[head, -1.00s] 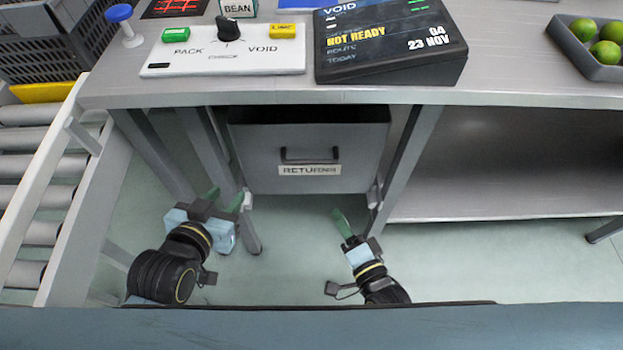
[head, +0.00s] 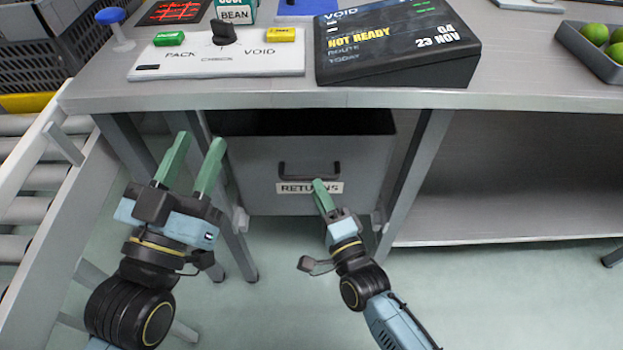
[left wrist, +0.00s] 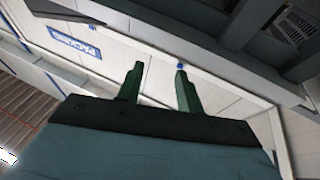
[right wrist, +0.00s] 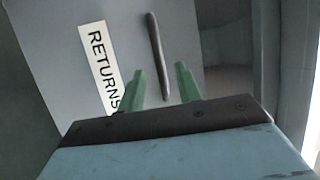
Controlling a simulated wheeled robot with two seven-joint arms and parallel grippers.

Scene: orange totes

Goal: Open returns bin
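The returns bin (head: 255,195) is a grey drawer under the bench, with a black handle (head: 309,170) above a white RETURNS label (head: 290,188). A dark gap shows along its top; I cannot tell how far out it sits. My right gripper (head: 320,184) is in front of the label, just below the handle. In the right wrist view its fingers (right wrist: 162,82) are apart, with the handle bar (right wrist: 158,55) beyond and between them, not gripped. My left gripper (head: 195,150) is open and empty, left of the bin near the bench leg.
A grey bench (head: 520,100) lies above, carrying a switch panel (head: 215,58), a dark display (head: 395,45) and a tray of limes (head: 595,55). Bench legs (head: 415,170) flank the bin. A roller conveyor (head: 40,180) stands at left. The floor before the bin is clear.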

